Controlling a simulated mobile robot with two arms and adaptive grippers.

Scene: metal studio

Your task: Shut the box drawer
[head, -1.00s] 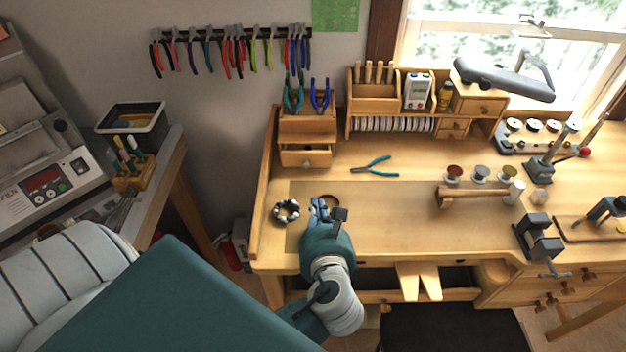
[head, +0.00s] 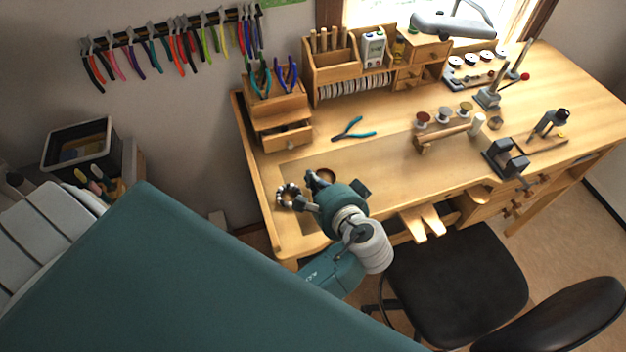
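The small wooden box (head: 278,105) stands at the back left of the workbench, with pliers on its top. Its drawer (head: 287,138) is at the bottom and sticks out toward the front, part open, with a small round knob on its face. My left gripper (head: 312,193) is over the front left of the bench, in front of the drawer and apart from it. Its fingers look spread, with nothing seen between them. My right gripper is not in view.
A beaded ring (head: 290,195) lies beside my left gripper. Teal pliers (head: 353,130) lie right of the drawer. A wooden organizer (head: 338,72) stands right of the box. A black chair (head: 455,280) stands in front of the bench. Bench surface before the drawer is mostly clear.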

